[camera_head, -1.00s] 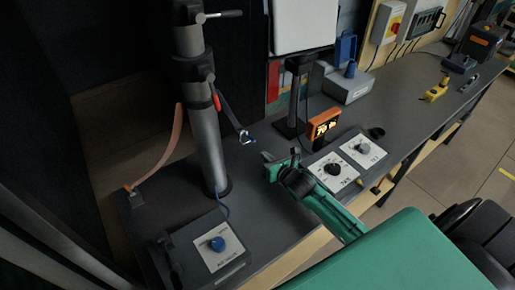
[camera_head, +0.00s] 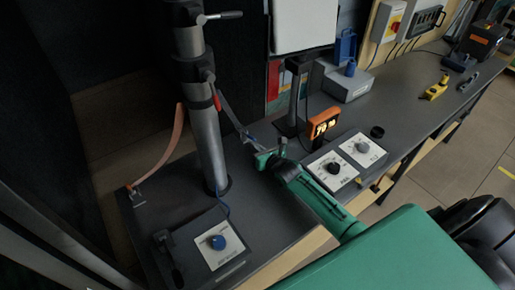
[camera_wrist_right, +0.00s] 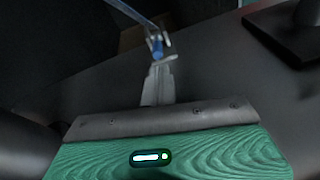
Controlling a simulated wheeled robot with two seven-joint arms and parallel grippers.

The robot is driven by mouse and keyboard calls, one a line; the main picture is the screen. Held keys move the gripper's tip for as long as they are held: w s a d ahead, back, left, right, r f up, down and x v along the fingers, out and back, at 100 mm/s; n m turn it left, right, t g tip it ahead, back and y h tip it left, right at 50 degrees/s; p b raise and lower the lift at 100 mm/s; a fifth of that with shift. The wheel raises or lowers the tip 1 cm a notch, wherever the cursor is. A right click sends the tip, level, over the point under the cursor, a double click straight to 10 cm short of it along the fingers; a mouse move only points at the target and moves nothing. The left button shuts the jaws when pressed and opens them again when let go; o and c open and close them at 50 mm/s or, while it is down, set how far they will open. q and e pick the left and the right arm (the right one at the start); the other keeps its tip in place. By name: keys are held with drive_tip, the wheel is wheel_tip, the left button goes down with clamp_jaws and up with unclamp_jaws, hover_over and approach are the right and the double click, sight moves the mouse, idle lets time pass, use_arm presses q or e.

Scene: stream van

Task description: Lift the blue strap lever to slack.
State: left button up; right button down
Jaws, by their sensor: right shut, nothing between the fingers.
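The blue strap lever (camera_head: 249,139) is a small blue piece with a metal fitting at the lower end of a strap (camera_head: 231,117) that slopes down from the grey column. In the right wrist view the lever (camera_wrist_right: 156,47) lies just beyond my fingertips. My right gripper (camera_head: 260,149) comes in from the right, and its tips are at or very near the lever. Its fingers (camera_wrist_right: 159,72) are shut together with nothing between them. I cannot tell whether they touch the lever. My left gripper is not in view.
The grey column (camera_head: 208,140) stands left of the lever, with an orange strap (camera_head: 169,158) on its far side. A blue-knob panel (camera_head: 218,243) is in front.

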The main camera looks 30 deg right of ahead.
sight(249, 137)
drive_tip(key=shift+w+r+g+p, duration=0.1)
drive_tip(key=shift+r+g+p, duration=0.55)
drive_tip(key=shift+p, duration=0.75)
drive_tip(key=r+g+p, duration=0.1)
drive_tip(key=p, duration=0.1)
drive_tip(key=r+p, duration=0.2)
drive_tip(key=shift+w+d+g+p, duration=0.1)
drive_tip(key=shift+w+g+p, duration=0.25)
drive_tip(key=shift+w+p, duration=0.05)
drive_tip(key=shift+r+p, duration=0.1)
drive_tip(key=shift+p, duration=0.25)
drive_tip(key=shift+w+r+p, duration=0.4)
drive_tip(key=shift+r+p, duration=0.2)
drive_tip(key=shift+p, duration=0.05)
drive_tip(key=shift+w+a+r+p, duration=0.25)
drive_tip(key=shift+w+r+p, duration=0.45)
drive_tip(key=shift+w+r, duration=0.2)
drive_tip(key=shift+w+a+r+p, duration=0.2)
drive_tip(key=shift+w+r+p, duration=0.45)
drive_tip(key=shift+w+r, duration=0.3)
drive_tip(key=shift+w+r, duration=0.15)
drive_tip(key=shift+r, duration=0.05)
